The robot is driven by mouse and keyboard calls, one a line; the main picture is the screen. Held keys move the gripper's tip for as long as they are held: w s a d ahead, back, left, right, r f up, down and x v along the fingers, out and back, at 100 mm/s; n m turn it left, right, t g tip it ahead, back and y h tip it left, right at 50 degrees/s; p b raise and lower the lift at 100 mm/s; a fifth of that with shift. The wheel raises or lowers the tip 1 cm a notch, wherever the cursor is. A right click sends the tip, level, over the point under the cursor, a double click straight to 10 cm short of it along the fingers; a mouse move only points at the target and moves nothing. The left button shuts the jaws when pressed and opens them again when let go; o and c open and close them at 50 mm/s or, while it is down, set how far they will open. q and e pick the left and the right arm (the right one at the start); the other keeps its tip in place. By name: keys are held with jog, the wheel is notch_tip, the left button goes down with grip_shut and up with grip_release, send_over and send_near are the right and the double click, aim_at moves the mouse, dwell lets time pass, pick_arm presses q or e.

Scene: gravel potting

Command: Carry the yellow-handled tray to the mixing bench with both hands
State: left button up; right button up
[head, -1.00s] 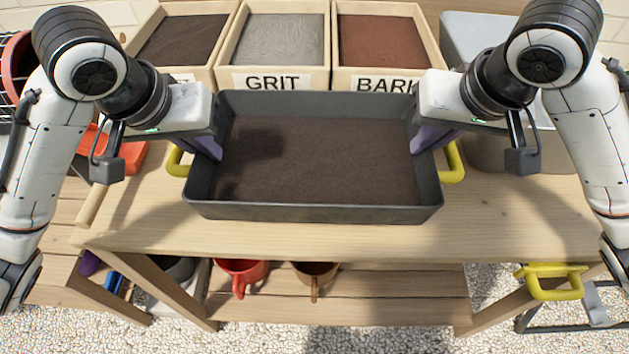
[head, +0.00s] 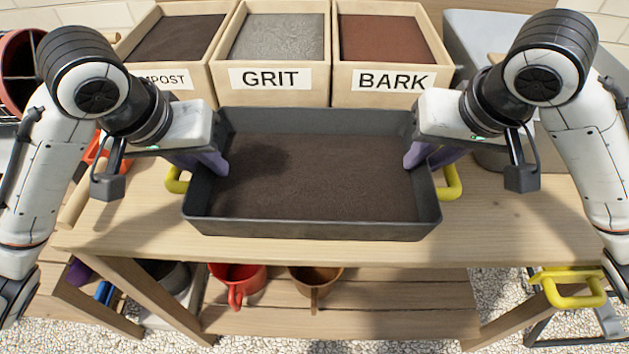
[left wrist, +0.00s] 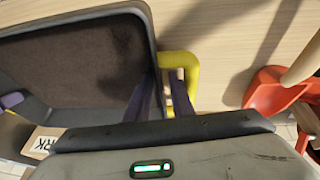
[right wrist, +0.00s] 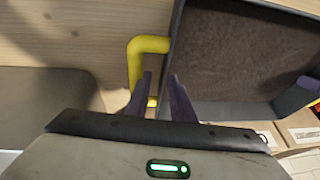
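The dark grey tray (head: 313,227) with yellow handles holds brown soil and sits over the wooden bench (head: 130,235). Its left handle (head: 176,182) shows beside my left gripper (left wrist: 163,74), and its right handle (head: 452,184) beside my right gripper (right wrist: 160,73). In each wrist view the purple fingers stand apart at the handle, with a visible gap between them. One finger of each hand overlaps the tray's side wall; in the head view it shows over the soil. Neither pair looks closed on a bar. Contact under the tray is hard to see.
Labelled bins of compost (head: 178,95), grit (head: 225,85) and bark (head: 343,97) stand close behind the tray. A red mug (head: 237,280) and a brown mug (head: 315,278) are on the lower shelf. Bare bench top shows in front of the tray and at both sides.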

pick_arm(q)
jog(key=shift+r, duration=0.15)
jog(key=v, duration=1.1)
jog(key=shift+s+a+r, duration=0.1)
jog(key=shift+s+r, duration=0.05)
jog(key=shift+r, duration=0.1)
jog(key=shift+s, duration=0.1)
pick_arm(e)
jog(key=shift+s+r, duration=0.1)
jog(key=shift+r, duration=0.45)
jog(key=v, duration=1.1)
jog(key=shift+s, duration=0.2)
jog(key=shift+f, duration=0.1)
